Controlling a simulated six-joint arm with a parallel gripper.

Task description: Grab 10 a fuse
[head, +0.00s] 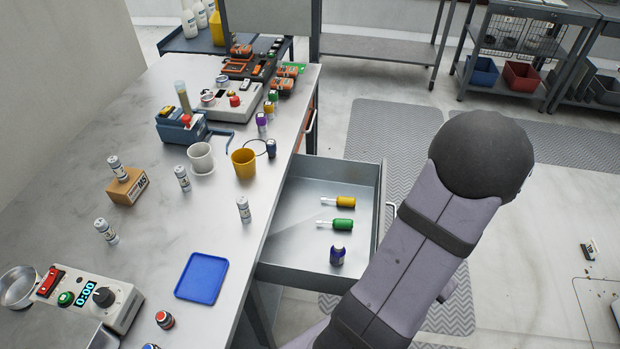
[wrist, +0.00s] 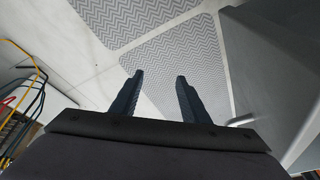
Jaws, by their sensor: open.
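Several small white cylinders with dark label bands, which look like fuses, are in the head view. One stands on a brown cardboard block (head: 128,188): this fuse (head: 118,169). Another fuse (head: 182,178) stands on the table to its right. A third fuse (head: 244,209) stands near the table's drawer side, and another fuse (head: 106,232) stands nearer the front left. Their ratings are too small to read. My gripper (wrist: 160,78) is open and empty in the wrist view, pointing at floor and grey mats. It is hidden in the head view, where my arm fills the right.
An open drawer (head: 300,230) juts from the table, holding a yellow screwdriver (head: 344,201), a green screwdriver (head: 342,224) and a dark blue item (head: 337,256). A blue tray (head: 202,278), white cup (head: 200,158) and yellow cup (head: 244,163) stand on the table.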

